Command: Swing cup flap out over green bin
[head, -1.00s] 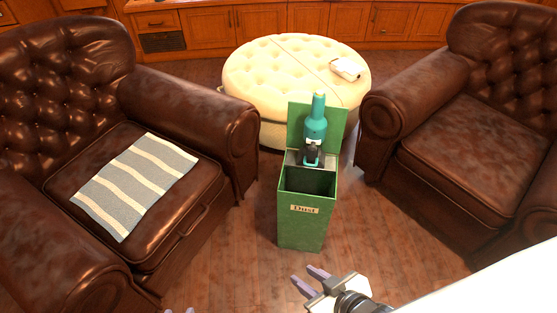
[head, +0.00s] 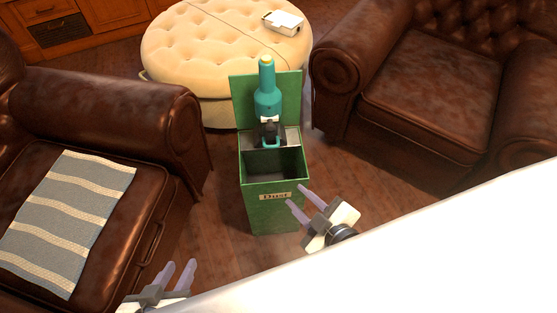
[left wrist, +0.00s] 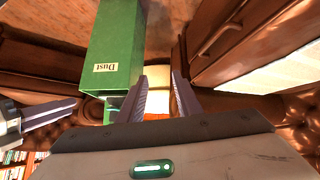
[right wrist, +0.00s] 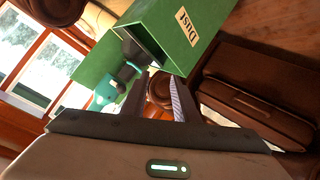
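The green bin (head: 272,213) labelled "Dust" stands upright on the floor, its raised back panel (head: 290,100) behind the opening. A teal handheld device with a yellow tip (head: 267,90) stands upright at the bin's back edge, its dark grey lower part (head: 268,131) above the opening. I cannot make out the cup flap or its position. My right gripper (head: 296,195) is open and empty beside the bin's front right. My left gripper (head: 179,265) is open and empty, lower and left of the bin. The bin also shows in the left wrist view (left wrist: 115,45) and right wrist view (right wrist: 170,25).
Brown leather armchairs stand left (head: 120,110) and right (head: 420,75) of the bin. A striped cloth (head: 65,220) lies on the left seat. A cream tufted ottoman (head: 210,50) behind the bin carries a white object (head: 283,21). Some wooden floor beside the bin is clear.

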